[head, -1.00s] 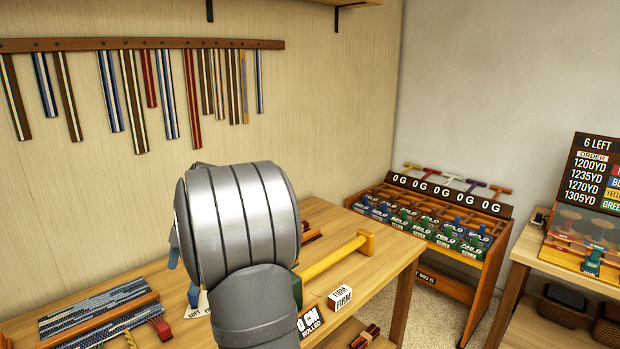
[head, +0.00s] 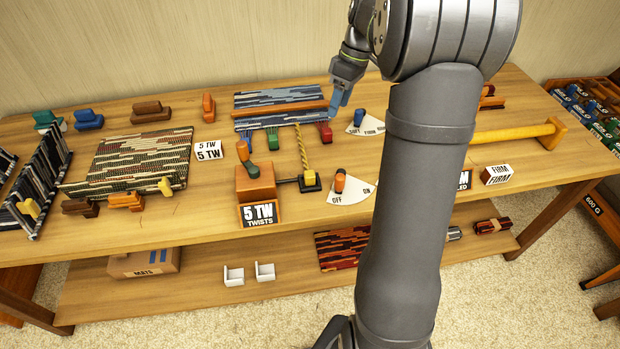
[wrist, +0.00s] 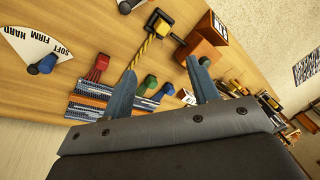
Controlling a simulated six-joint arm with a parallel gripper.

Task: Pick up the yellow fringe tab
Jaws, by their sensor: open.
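A yellow twisted cord (head: 302,148) runs from the front edge of a blue-grey striped mat (head: 281,90) to a yellow piece on a dark block (head: 310,182). Red (head: 323,132), green (head: 272,138) and blue (head: 246,140) fringe bundles hang beside it. My gripper (head: 340,97) is above the mat's right end, apart from the cord and partly edge-on. In the wrist view my gripper (wrist: 161,66) is open and empty, its two blue fingers spread. The cord (wrist: 143,50) shows beyond the left fingertip, with its yellow end piece (wrist: 160,22) at the top.
An orange-brown box (head: 256,182) with a "5 TW" sign stands left of the cord. OFF/ON (head: 350,188) and SOFT/FIRM/HARD (head: 367,124) dials are nearby. Yellow clips sit on a green-brown mat (head: 140,160) and a rack (head: 40,180). My arm hides part of the table.

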